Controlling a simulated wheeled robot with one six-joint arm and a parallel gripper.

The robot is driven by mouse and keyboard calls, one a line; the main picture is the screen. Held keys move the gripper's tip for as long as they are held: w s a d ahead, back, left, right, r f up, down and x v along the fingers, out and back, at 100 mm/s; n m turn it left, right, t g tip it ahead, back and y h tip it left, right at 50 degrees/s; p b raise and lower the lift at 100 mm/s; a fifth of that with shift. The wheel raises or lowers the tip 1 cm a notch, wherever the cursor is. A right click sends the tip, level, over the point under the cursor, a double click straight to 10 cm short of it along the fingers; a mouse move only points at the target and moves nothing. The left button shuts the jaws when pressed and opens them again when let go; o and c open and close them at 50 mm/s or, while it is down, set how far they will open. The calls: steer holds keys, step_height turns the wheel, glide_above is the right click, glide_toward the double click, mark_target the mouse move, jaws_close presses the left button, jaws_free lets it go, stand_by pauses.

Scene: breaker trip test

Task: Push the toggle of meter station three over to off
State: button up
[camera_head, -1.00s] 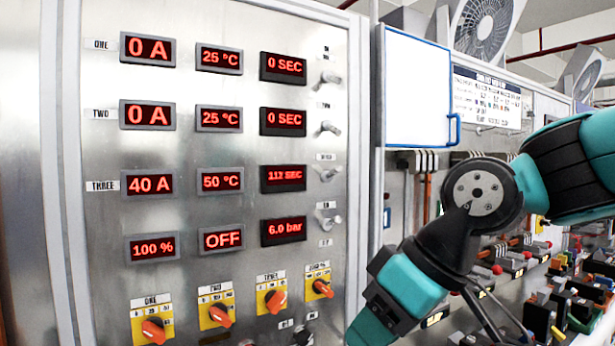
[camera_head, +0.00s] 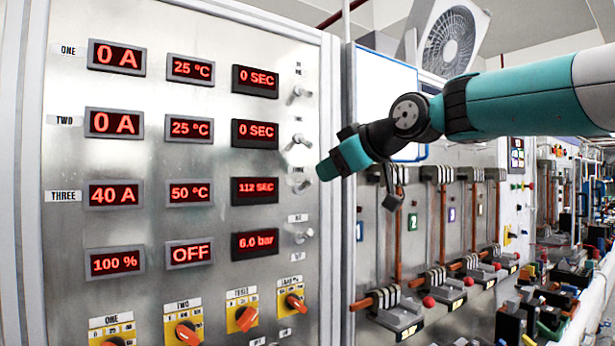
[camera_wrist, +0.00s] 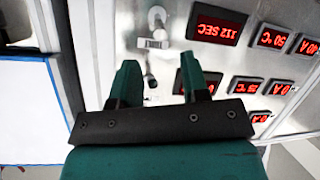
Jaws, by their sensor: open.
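The toggle of meter station three (camera_head: 303,186) is a small metal lever on the steel panel, right of the 112 SEC display (camera_head: 254,190). It shows just below and left of my gripper (camera_head: 327,168), which partly crowds it. In the wrist view, upside down, my gripper (camera_wrist: 158,78) is open and empty. A lever that looks like station three's toggle (camera_wrist: 156,18) shows beyond the fingertips, beside the 112 SEC display. Another small lever shows between the fingers. I see no clear contact, and cannot tell the toggle's exact position.
Similar toggles sit above (camera_head: 299,141) and below (camera_head: 303,236). Orange rotary knobs (camera_head: 246,318) line the panel's lower part.

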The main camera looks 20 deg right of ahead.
mark_target(310, 180)
steer(key=p+x, duration=0.2)
steer(key=x, duration=0.6)
steer(key=shift+w, duration=0.1)
steer(key=shift+c, duration=0.4)
jaws_close()
